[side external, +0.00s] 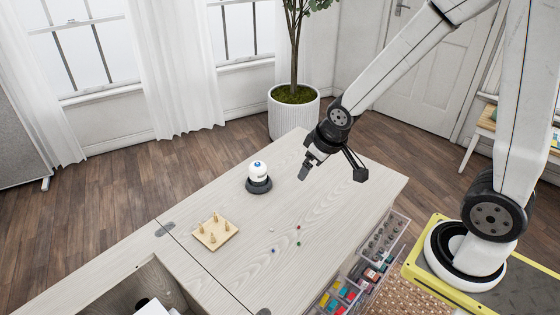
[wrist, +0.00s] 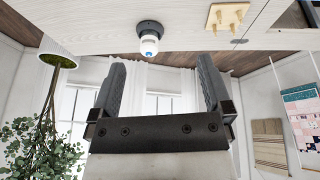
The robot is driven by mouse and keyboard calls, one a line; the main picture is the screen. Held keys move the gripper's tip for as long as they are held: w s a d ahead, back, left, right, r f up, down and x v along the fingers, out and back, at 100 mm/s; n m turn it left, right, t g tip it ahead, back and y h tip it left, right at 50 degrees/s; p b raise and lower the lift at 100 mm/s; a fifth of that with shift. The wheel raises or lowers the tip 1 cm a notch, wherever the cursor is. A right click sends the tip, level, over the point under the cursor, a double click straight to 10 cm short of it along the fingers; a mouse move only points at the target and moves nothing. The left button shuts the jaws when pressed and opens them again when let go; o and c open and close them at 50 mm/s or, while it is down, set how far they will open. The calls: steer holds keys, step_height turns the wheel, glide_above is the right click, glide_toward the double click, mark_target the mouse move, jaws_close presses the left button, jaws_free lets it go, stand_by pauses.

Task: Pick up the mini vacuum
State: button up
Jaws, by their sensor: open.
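The mini vacuum (side external: 258,174) is a small white rounded body with a blue top on a dark round base. It stands upright on the light wood cabinet top (side external: 345,185). In the wrist view the mini vacuum (wrist: 149,38) shows upside down near the top, beyond the fingertips. My gripper (side external: 329,177) is open and empty. It is above the cabinet top, to the right of the mini vacuum and apart from it. In the wrist view my gripper (wrist: 161,62) has its two dark fingers spread wide.
A wooden peg board (side external: 214,232) lies left of the vacuum. Several small coloured bits (side external: 273,250) are scattered toward the front. Clear drawers (side external: 372,262) with spools stick out at the front right. An open compartment (side external: 143,290) is at lower left. A potted plant (side external: 293,112) stands behind.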

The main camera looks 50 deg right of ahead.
steer(key=w+d+f+n+t, duration=0.2)
steer(key=w+d+t, duration=0.25)
steer(key=w, duration=0.85)
steer(key=n+t+y, duration=0.2)
steer(key=n+y, duration=0.2)
steer(key=y, duration=0.1)
glide_above(265, 166)
steer(key=s+d, duration=0.1)
steer(key=d, duration=0.2)
step_height(265, 166, down, 9)
steer(key=f+y, duration=0.1)
steer(key=s+f+n+y, duration=0.1)
steer(key=f+y, duration=0.1)
steer(key=s+f+y, duration=0.1)
steer(key=f, duration=0.1)
steer(key=shift+s+d+f+n+g+y, duration=0.2)
steer(key=shift+s+f+n+g+y, duration=0.1)
steer(key=shift+n+g, duration=0.1)
steer(key=shift+x, duration=3.95)
steer(key=shift+d, duration=0.1)
steer(key=c, duration=1.3)
